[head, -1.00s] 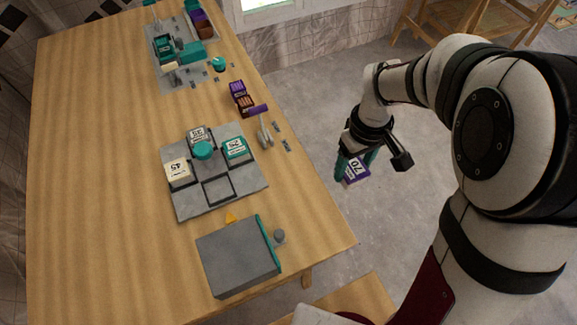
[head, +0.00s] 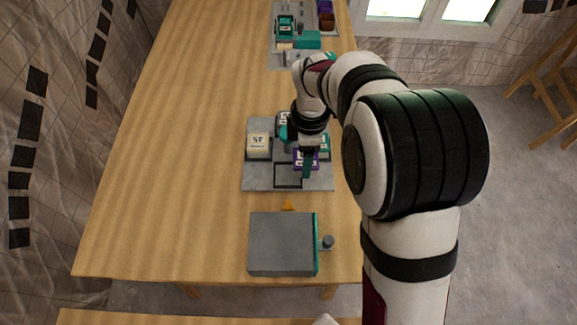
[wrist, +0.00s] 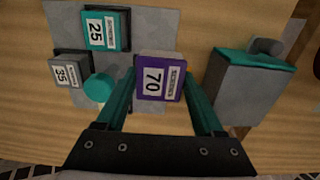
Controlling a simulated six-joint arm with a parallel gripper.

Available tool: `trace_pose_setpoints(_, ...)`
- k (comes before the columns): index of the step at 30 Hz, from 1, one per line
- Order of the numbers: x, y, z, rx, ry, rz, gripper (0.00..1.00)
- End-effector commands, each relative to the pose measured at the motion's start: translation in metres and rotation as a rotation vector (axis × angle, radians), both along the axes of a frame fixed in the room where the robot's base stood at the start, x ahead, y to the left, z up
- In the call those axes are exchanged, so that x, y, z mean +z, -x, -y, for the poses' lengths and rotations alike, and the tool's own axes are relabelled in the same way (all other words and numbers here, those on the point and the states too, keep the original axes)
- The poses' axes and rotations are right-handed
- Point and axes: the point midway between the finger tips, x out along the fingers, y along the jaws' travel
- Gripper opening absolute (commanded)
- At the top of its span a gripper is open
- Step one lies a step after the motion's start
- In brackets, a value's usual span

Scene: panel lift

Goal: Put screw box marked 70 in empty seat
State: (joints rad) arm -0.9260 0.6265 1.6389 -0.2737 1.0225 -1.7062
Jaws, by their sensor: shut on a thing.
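The purple screw box marked 70 (head: 304,159) is between the teal fingers of my gripper (head: 307,166), over the grey seat plate (head: 258,182). The empty seat (head: 288,177) is a dark-edged square at the plate's near side, just below and left of the box in the head view. A cream box marked 45 (head: 259,145) sits left on the plate. The teal box 25 (wrist: 105,29) and grey box 35 (wrist: 70,70) are beside the held box. The box's height above the plate is unclear.
A teal round knob (wrist: 100,88) stands among the seats. A grey block with a teal edge (head: 281,243) stands near the table's front, with an orange marker (head: 288,206) before it. Another plate with boxes (head: 285,47) is at the back. The table's left is clear.

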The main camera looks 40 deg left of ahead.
Motion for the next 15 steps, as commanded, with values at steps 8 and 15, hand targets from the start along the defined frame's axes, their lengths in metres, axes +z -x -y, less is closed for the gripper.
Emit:
trace_pose_setpoints(8,-0.034,0.019,-0.037,-0.002,0.001,-0.001,0.00)
trace_pose_setpoints(15,-0.066,0.018,-0.037,-0.004,-0.001,0.001,0.00)
